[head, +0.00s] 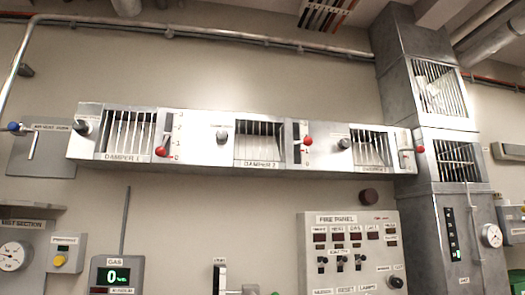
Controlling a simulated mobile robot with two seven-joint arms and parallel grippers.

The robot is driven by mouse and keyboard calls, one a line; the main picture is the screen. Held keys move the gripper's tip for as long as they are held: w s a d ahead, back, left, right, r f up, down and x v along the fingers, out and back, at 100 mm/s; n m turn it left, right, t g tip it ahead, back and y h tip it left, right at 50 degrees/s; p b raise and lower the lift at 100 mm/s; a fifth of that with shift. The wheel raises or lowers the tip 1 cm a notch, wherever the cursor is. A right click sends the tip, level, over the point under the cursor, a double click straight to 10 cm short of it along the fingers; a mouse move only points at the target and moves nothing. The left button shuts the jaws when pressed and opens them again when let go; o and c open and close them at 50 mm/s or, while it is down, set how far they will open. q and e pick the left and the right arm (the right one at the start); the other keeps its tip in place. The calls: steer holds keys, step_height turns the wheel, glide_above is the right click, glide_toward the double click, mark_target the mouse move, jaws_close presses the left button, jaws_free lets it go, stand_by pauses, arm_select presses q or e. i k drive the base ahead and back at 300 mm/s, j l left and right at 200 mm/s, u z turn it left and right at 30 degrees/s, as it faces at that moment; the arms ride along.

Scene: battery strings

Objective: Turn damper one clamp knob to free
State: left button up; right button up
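The damper unit is a long metal panel (200,125) high on the wall. The damper 1 grille (127,133) is at its left end, above a label reading DAMPER 1. A dark round clamp knob (83,127) sits just left of this grille; its turn position is too small to read. Right of the grille, a lever with a red ball (161,152) stands low on a numbered scale, near 0. Similar knobs sit left of the damper 2 grille (222,136) and the damper 3 grille (344,143). Neither of my grippers is in view.
A plate with a blue-handled valve (14,127) is at far left. Below are a gas meter (117,275), a fire panel (352,250) and a yellow button box (65,255). A metal duct (435,215) stands at right.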

mark_target(80, 126)
steer(key=j, duration=0.5)
steer(key=i+j+u, duration=0.1)
steer(key=j, duration=0.4)
steer(key=i+j, duration=0.15)
steer(key=j, duration=0.35)
steer(key=i+j+u, duration=0.15)
steer(key=j, duration=0.35)
steer(key=k, duration=0.05)
